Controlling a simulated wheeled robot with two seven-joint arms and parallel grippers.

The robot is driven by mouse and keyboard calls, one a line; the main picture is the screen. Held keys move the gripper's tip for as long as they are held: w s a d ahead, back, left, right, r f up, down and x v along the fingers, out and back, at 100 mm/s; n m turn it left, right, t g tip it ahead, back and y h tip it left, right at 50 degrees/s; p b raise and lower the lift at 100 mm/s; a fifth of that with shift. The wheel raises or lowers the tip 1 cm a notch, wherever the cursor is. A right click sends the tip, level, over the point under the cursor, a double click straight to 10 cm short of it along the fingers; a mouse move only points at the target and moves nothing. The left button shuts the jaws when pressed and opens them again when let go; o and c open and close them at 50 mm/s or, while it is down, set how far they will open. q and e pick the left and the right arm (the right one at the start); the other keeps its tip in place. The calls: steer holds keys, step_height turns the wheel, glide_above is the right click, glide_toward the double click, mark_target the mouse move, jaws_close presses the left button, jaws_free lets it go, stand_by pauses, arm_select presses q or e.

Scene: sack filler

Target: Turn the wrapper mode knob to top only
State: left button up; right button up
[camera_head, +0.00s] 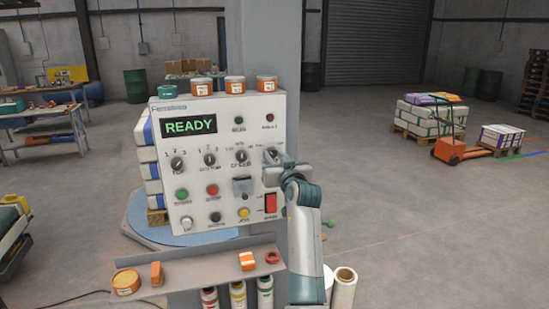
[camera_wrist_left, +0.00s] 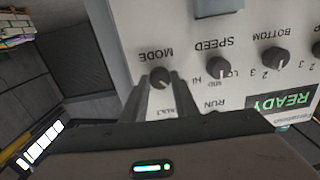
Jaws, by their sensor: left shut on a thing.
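The wrapper mode knob is a dark round knob labelled MODE in the left wrist view (camera_wrist_left: 158,77), where the panel appears upside down. It is the rightmost knob in the upper knob row of the light grey control panel (camera_head: 222,128). My left gripper (camera_head: 271,157) is at the panel's right side, its two dark fingers on either side of the knob. In the left wrist view the gripper (camera_wrist_left: 160,84) is shut on the knob. The fingers partly hide the knob and its position marks, so I cannot read its setting. My right gripper is not in view.
The panel's display (camera_head: 189,126) reads READY. The speed knob (camera_head: 241,156) is just left of my gripper. A shelf (camera_head: 200,268) with small orange items juts out under the panel. Open floor lies to the right.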

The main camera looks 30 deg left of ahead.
arm_select(q)
steer(key=shift+m, duration=0.5)
steer(key=shift+r+m+p, duration=0.1)
steer(key=shift+m+p, duration=0.4)
steer(key=shift+m, duration=0.5)
steer(key=m+p, duration=0.1)
steer(key=m, duration=0.2)
steer(key=shift+r+m+p, duration=0.1)
steer(key=shift+m+p, duration=0.2)
steer(key=shift+m, duration=0.1)
steer(key=m+p, duration=0.1)
steer(key=m, duration=0.1)
steer(key=shift+m, duration=0.3)
steer(key=m+p, duration=0.3)
steer(key=m, duration=0.1)
steer(key=shift+m, duration=0.3)
steer(key=shift+m+p, duration=0.8)
steer(key=shift+m, duration=0.9)
